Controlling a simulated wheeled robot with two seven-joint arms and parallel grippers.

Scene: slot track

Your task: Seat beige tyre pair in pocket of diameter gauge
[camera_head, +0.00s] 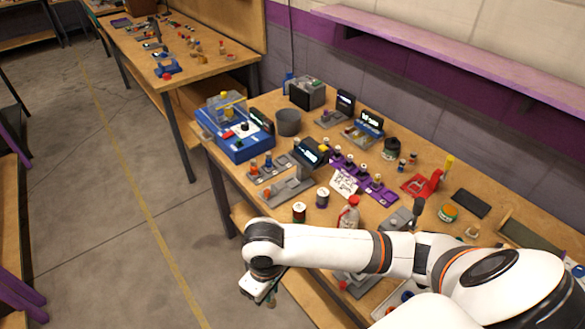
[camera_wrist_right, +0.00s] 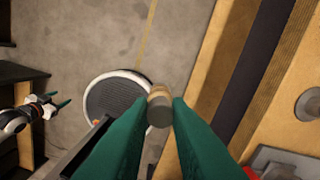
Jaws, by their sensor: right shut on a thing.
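My right gripper (camera_head: 270,294) hangs low past the table's front edge, over the floor, in the head view. In the right wrist view its green fingers (camera_wrist_right: 159,108) are shut on the beige tyre pair (camera_wrist_right: 159,92), a small cylinder with a tan upper part and a grey end face. My left gripper (camera_wrist_right: 57,104) shows at the left of the right wrist view, its green fingertips apart and empty. A grey device with a dark display (camera_head: 311,152) stands on the table; I cannot tell whether it is the diameter gauge. No pocket can be made out clearly.
The workbench (camera_head: 240,185) is crowded. The floor (camera_head: 120,220) at left is clear.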

